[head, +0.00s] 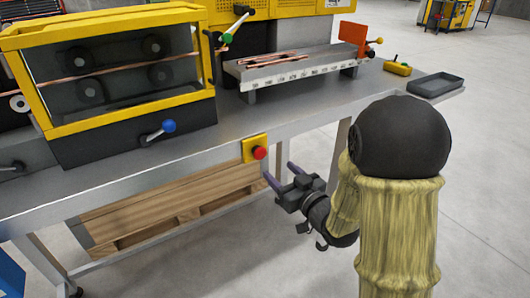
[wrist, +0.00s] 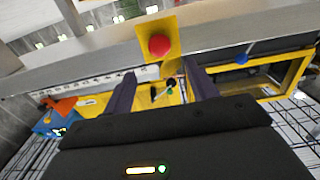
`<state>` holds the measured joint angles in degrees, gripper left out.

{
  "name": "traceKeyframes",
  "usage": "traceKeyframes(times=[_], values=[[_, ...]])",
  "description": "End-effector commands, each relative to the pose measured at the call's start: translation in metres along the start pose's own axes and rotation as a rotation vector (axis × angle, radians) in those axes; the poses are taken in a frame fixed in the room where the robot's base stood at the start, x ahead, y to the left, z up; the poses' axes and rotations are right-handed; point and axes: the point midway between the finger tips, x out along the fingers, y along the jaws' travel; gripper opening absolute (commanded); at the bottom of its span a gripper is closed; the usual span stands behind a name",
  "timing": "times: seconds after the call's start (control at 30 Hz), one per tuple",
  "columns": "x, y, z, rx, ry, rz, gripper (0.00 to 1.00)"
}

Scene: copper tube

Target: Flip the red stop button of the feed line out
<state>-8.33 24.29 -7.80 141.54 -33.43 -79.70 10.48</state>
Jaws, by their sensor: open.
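The red stop button (head: 260,152) sits on a yellow box (head: 249,147) on the front edge of the metal bench. The button also shows in the wrist view (wrist: 159,46), near the top middle against its yellow plate (wrist: 147,30). My gripper (head: 280,172) is open and empty, with its two purple fingers spread apart. In the head view the fingertips are just below and to the right of the button, apart from it. In the wrist view the fingers (wrist: 160,82) lie to either side, below the button.
The bench top (head: 300,112) runs along the front. On it are a yellow-framed guard (head: 120,118) with a blue-knobbed lever (head: 168,127), a grey measuring bed (head: 285,73) with copper pieces, a small yellow control box (head: 397,69) and a dark tray (head: 435,85). A wooden pallet (head: 165,205) lies underneath.

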Motion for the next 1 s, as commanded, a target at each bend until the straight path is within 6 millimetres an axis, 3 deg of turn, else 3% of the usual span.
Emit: traceKeyframes(times=[0.43,0.6,0.87,1.0], values=[[0.076,0.000,0.000,0.000,0.000,0.000,0.58],[0.088,-0.001,0.001,0.001,-0.001,-0.002,0.58],[0.088,-0.001,0.001,0.001,-0.001,-0.002,0.58],[0.088,-0.001,0.001,0.001,-0.001,-0.001,0.30]])
